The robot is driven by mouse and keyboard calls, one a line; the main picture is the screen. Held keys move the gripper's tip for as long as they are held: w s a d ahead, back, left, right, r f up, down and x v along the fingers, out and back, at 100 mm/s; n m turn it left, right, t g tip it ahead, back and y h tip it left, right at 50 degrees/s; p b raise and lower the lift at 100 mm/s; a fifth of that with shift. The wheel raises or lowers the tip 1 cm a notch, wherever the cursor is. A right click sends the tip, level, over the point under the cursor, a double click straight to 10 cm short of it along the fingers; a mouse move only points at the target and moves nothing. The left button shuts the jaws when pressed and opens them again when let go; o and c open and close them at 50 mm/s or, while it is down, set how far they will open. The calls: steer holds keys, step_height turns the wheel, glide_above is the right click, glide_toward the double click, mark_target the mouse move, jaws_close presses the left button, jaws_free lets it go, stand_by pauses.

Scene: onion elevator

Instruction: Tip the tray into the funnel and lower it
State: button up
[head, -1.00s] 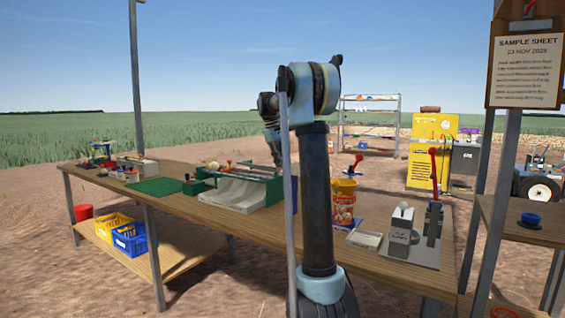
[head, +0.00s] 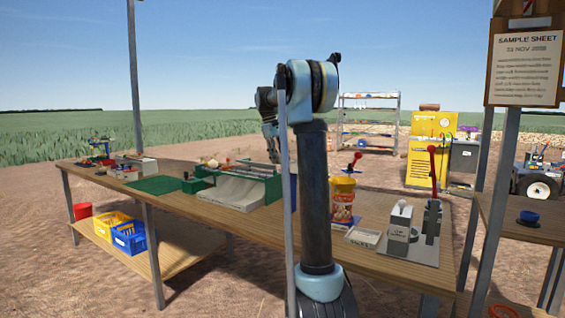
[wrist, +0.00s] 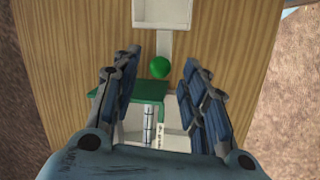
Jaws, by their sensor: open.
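A green-framed machine with a pale sloped front (head: 235,193) stands on the wooden bench in the head view. My gripper (head: 272,158) hangs above its far right part. In the wrist view, my gripper (wrist: 157,95) is open, its two blue fingers apart with nothing between their tips. A green ball knob (wrist: 160,67) sits just beyond the fingertips on a white strip. The strip leads up to a shallow white tray (wrist: 162,12), cut by the top edge. A green plate (wrist: 140,90) lies below, partly behind the fingers. I cannot make out a funnel.
The bench (head: 180,208) also holds a green mat (head: 158,185), a red-and-yellow tub (head: 343,200) and a grey stand with a red lever (head: 433,215). Crates (head: 130,238) sit on the shelf below. Bare wood shows on both sides of the tray in the wrist view.

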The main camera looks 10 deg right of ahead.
steer(key=v, duration=1)
steer(key=shift+r, duration=0.2)
steer(key=s+f+m+y, duration=0.1)
steer(key=s+f, duration=0.3)
steer(key=s, duration=0.4)
steer(key=s+d+f+m+t, duration=0.1)
steer(key=s+f, duration=0.3)
steer(key=s, duration=0.5)
steer(key=s+f+m+y, duration=0.1)
steer(key=s+f, duration=0.4)
steer(key=s, duration=0.3)
steer(key=s+a+f+m+t+y, duration=0.1)
steer(key=s+f+m, duration=0.2)
steer(key=s+f, duration=1.9)
step_height(320, 180, down, 4)
steer(key=shift+f+m, duration=0.2)
steer(key=shift+m, duration=0.2)
steer(key=shift+s, duration=0.15)
